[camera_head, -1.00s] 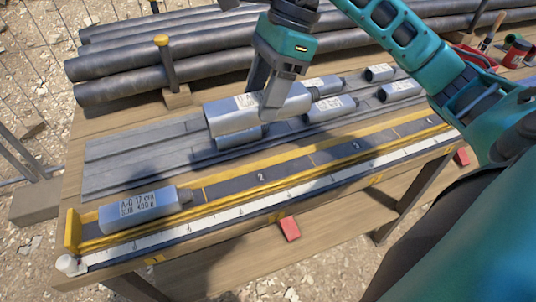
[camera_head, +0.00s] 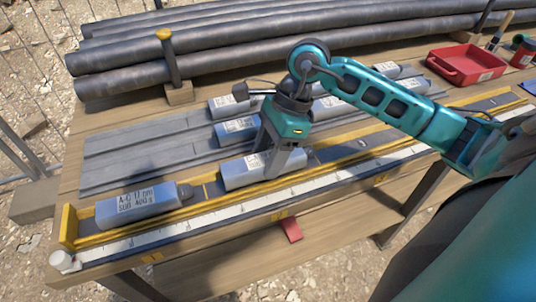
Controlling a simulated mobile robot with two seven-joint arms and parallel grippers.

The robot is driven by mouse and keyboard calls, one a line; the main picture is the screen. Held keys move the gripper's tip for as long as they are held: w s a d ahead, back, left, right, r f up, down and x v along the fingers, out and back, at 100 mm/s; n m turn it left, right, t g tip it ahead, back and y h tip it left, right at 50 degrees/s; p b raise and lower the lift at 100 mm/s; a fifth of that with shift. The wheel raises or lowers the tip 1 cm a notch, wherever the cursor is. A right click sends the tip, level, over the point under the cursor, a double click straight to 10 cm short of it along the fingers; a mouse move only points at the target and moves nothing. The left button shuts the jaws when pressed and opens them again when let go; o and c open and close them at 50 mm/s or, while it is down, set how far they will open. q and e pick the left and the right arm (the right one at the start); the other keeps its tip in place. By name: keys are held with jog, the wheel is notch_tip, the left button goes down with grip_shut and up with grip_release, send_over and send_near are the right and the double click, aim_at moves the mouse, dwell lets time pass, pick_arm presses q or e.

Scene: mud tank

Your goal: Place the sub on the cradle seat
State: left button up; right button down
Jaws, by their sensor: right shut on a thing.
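My right gripper (camera_head: 273,170) is shut on a grey sub (camera_head: 237,173). It holds the sub lengthwise over the yellow-edged cradle (camera_head: 68,228), level with the trough; whether the sub touches the bottom is hard to tell. Another sub (camera_head: 135,206), with a printed label, lies in the cradle near its left end stop. A gap separates its dark tip from the held sub. The gripper fingers cover part of the held sub, and its dark tip shows just right of them. My left gripper is not in view.
Several other subs (camera_head: 236,130) lie on the grey grooved rack (camera_head: 140,150) behind the cradle. A white measuring strip (camera_head: 210,217) runs along the front. Long dark pipes (camera_head: 130,82) lie at the back. A red tray (camera_head: 466,66) stands at back right.

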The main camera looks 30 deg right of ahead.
jog(key=shift+f, duration=0.2)
jog(key=shift+c, duration=1.7)
grip_release()
jog(key=shift+d+r, duration=0.1)
jog(key=shift+r, duration=0.25)
jog(key=p+v, duration=0.1)
jog(key=v, duration=1)
jog(key=shift+r, duration=0.25)
